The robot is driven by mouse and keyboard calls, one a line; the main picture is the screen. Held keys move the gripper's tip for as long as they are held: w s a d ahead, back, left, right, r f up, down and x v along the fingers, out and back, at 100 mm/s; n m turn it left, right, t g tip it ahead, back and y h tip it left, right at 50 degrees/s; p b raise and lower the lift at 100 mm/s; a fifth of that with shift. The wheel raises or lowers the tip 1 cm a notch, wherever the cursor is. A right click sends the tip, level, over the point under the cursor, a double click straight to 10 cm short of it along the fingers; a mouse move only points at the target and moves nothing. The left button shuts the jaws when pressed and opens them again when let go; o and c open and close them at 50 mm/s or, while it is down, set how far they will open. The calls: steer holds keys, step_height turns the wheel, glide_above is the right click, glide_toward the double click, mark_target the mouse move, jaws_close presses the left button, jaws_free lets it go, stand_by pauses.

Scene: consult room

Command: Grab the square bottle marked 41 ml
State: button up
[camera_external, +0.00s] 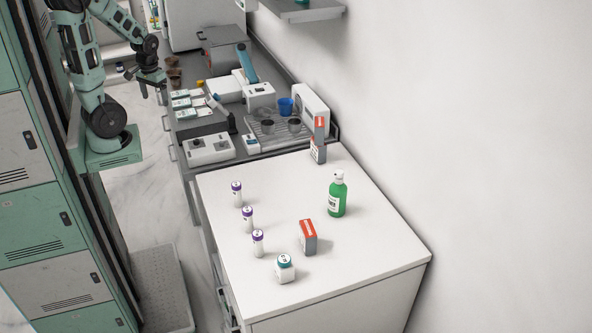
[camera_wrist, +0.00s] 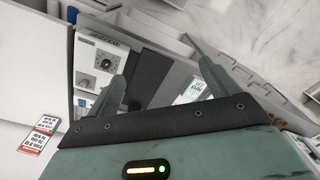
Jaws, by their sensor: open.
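A short white square bottle with a teal cap (camera_external: 285,272) stands upright near the front edge of the white counter in the external view. Its marking is too small to read, so I cannot tell whether it says 41 ml. My gripper (camera_external: 153,88) is high at the upper left, far from this bottle, over the area beside the grey bench. In the wrist view my gripper (camera_wrist: 163,70) has its two fingers spread apart with nothing held between them. The square bottle does not show in the wrist view.
On the white counter (camera_external: 375,255) stand several purple-capped vials (camera_external: 247,218), a red-and-grey box (camera_external: 308,237), another such box (camera_external: 318,150) and a green pump bottle (camera_external: 337,197). The grey bench behind holds devices and a blue cup (camera_external: 286,106). Green lockers (camera_external: 30,226) stand left.

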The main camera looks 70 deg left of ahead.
steer(key=c, duration=0.5)
